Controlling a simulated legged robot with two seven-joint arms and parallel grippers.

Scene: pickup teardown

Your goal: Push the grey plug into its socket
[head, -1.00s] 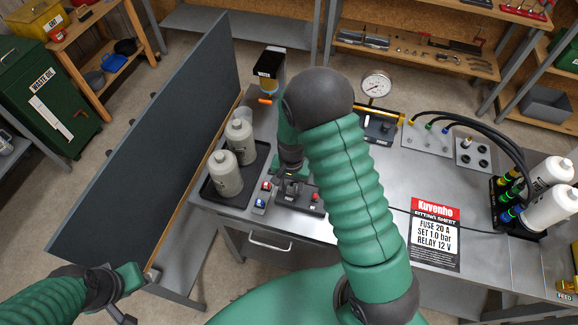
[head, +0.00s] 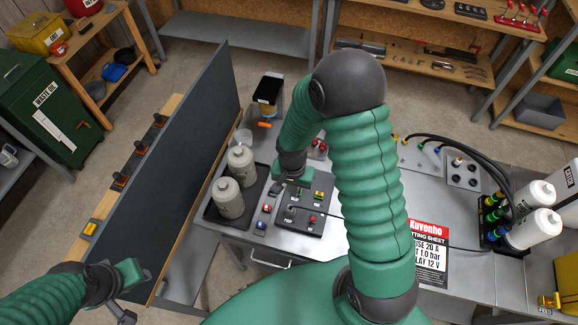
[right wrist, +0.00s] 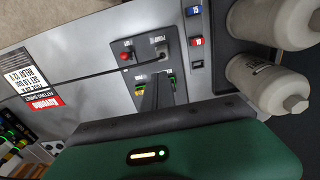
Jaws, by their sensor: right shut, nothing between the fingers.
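The grey plug (right wrist: 162,52) sits at the panel's "POWER"-like label in the right wrist view, a thin dark cable running from it to the left. In the head view the plug (head: 290,213) is small, near the panel's front left. Its socket is hidden beneath or behind it; I cannot tell how deep it sits. My right gripper (right wrist: 158,92) is shut and empty, apart from the plug, over the panel's green-connector side. In the head view the right gripper (head: 284,188) is at the panel's far left.
The dark panel (head: 320,190) has a red button (right wrist: 125,57) beside the plug. Two switches (right wrist: 196,42) stand alongside. A tall dark board (head: 165,170) borders the bench. A setting sheet (head: 428,262) lies at right.

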